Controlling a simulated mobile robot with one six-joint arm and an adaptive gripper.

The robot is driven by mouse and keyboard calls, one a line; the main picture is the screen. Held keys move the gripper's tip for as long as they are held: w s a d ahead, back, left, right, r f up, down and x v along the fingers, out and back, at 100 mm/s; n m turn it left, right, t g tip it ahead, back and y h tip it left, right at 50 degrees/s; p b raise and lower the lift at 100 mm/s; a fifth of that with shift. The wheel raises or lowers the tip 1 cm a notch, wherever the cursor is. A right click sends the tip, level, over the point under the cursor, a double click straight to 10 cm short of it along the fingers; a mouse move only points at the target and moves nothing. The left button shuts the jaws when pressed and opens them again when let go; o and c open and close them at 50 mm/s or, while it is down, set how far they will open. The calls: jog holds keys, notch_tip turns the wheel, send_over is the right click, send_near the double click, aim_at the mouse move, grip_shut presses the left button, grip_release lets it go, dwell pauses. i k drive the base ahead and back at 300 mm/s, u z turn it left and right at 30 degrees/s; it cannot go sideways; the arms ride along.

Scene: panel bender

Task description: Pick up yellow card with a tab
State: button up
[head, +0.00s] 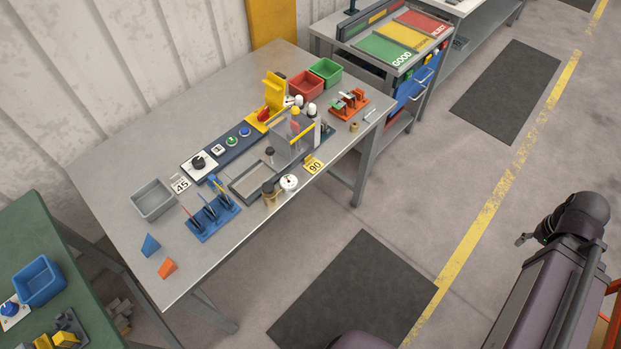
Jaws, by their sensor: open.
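A yellow card marked "90" (313,166) lies at the front edge of the grey metal table (130,150), right of the white-topped knob (289,182) and in front of the clear guarded machine (292,138). Its tab is too small to make out. My gripper (522,239) shows only as a small dark tip beside my folded arm at the right. It is open, far from the card and out over the floor, with nothing seen in it. Most of it is hidden by the arm.
A white "45" card (181,186) lies by the grey bin (152,199). A blue rack (211,217), orange rack (348,104) and red bin (305,86) stand on the table. A dark mat (355,290) lies on clear floor before it.

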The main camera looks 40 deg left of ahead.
aim_at(313, 165)
jog(key=z, duration=0.15)
jog(key=k, duration=0.95)
jog(key=u, duration=2.35)
jog(key=i, duration=0.55)
